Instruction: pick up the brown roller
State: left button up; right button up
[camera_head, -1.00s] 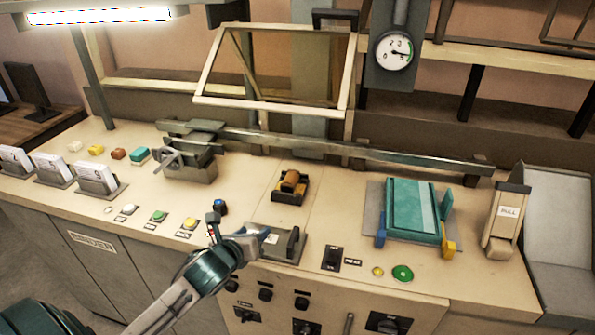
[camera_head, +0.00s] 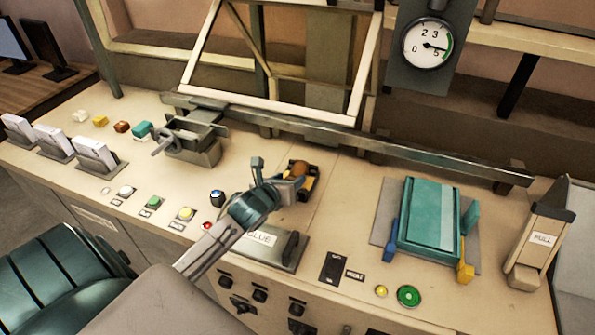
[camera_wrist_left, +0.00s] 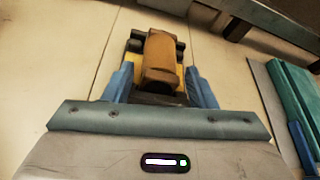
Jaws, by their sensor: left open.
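The brown roller (camera_head: 299,168) sits in its dark and yellow holder (camera_head: 313,184) near the middle of the bench. In the left wrist view the roller (camera_wrist_left: 160,58) lies lengthwise ahead of the gripper, on the holder (camera_wrist_left: 133,68). My left gripper (camera_head: 278,174) is open just left of the roller, and its near part hides some of the holder. In the wrist view the blue fingers (camera_wrist_left: 161,88) stand apart on either side of the roller's near end, with gaps showing. Whether they are level with the roller I cannot tell. My right gripper is not in view.
A glue plate (camera_head: 262,243) with a raised handle lies below my left gripper. A teal press tray (camera_head: 432,215) and a lever marked PULL (camera_head: 540,238) stand to the right. A metal rail (camera_head: 350,139) runs behind the roller. Several buttons line the left front.

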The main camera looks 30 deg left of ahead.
aim_at(293, 177)
pick_arm(q)
jog(key=p+x, duration=0.3)
jog(key=x, duration=0.1)
jog(key=shift+w, duration=0.3)
jog(key=shift+w+f, duration=0.35)
jog(key=shift+w, duration=0.05)
jog(key=shift+a, duration=0.1)
jog(key=c, duration=0.9)
jog(key=shift+o, duration=0.2)
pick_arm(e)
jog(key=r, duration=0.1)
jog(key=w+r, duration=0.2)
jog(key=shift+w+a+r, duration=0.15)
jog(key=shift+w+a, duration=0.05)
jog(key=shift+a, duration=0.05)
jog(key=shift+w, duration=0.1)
